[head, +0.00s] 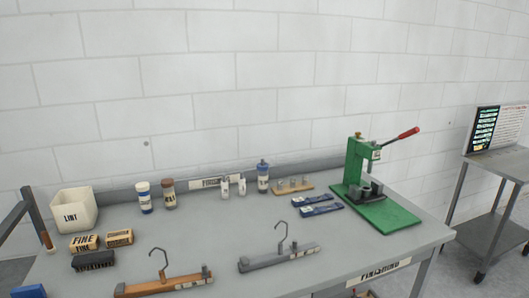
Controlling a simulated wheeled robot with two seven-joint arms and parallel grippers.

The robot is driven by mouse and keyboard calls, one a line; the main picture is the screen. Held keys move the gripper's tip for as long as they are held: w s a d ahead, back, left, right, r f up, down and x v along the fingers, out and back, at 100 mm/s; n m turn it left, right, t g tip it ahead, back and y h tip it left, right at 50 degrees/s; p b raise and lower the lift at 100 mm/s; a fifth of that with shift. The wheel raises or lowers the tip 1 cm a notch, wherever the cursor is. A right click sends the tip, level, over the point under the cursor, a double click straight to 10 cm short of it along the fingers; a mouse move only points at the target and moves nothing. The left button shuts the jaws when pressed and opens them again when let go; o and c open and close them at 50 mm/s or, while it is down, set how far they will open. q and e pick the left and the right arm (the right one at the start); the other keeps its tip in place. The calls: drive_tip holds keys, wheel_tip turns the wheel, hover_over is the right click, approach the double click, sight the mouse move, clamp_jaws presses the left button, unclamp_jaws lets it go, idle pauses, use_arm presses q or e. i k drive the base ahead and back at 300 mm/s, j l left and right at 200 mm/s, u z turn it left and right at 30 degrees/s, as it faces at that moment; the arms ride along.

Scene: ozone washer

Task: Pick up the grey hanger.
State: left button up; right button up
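The grey hanger (280,257) lies on the grey table near its front edge, right of the picture's middle bottom. It has a long grey bar with a small label near its right end, and a thin metal hook (282,237) rises from the bar. A similar orange-brown hanger (150,288) with its own upright hook lies to its left, apart from it. Neither of my grippers shows in the head view.
The table (225,240) is clear just behind the grey hanger. A green press (385,208) with a red-tipped lever stands at right. Blue packets (318,204), bottles (263,177), small boxes (84,243) and a white LINT bin (73,212) stand further back and left.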

sight(245, 264)
drive_tip(key=i+j, duration=0.15)
drive_tip(key=j, duration=0.15)
drive_tip(key=i+j, duration=0.1)
drive_tip(key=j, duration=0.2)
drive_tip(key=i+j, duration=0.15)
drive_tip(key=j, duration=0.15)
drive_tip(key=i+j, duration=0.1)
drive_tip(key=j, duration=0.25)
drive_tip(key=z, duration=1.75)
